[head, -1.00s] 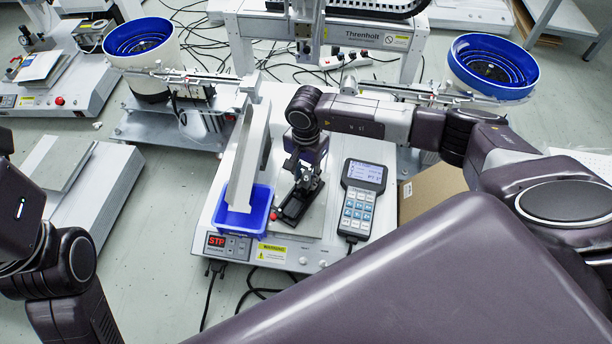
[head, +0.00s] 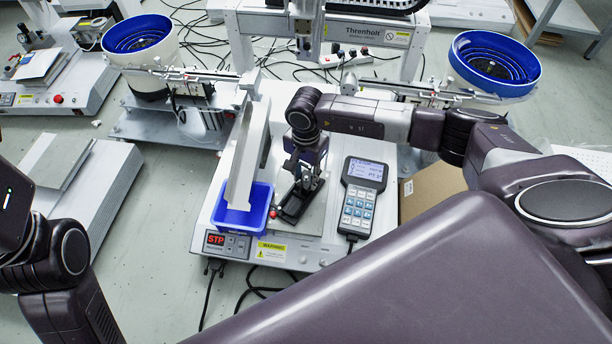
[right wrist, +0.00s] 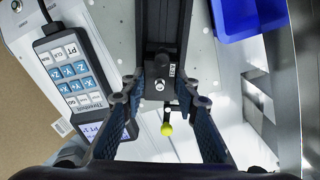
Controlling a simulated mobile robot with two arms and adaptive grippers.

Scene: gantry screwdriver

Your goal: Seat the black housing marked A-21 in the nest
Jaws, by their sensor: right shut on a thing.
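The black housing (right wrist: 161,75), with a pale marking that looks like A21, is between the fingertips of my right gripper (right wrist: 162,85) in the right wrist view. The gripper is shut on it. In the head view the right gripper (head: 304,176) points down over the black fixture (head: 291,206) on the machine's plate. The nest is largely hidden below the gripper and housing, so I cannot tell whether the housing is seated. Of my left side only arm links show at the left edge; its fingertips are out of view.
A blue bin (head: 243,216) under a metal chute (head: 246,160) stands just left of the fixture. A keypad pendant (head: 362,188) lies to its right. The gantry (head: 307,30) stands behind.

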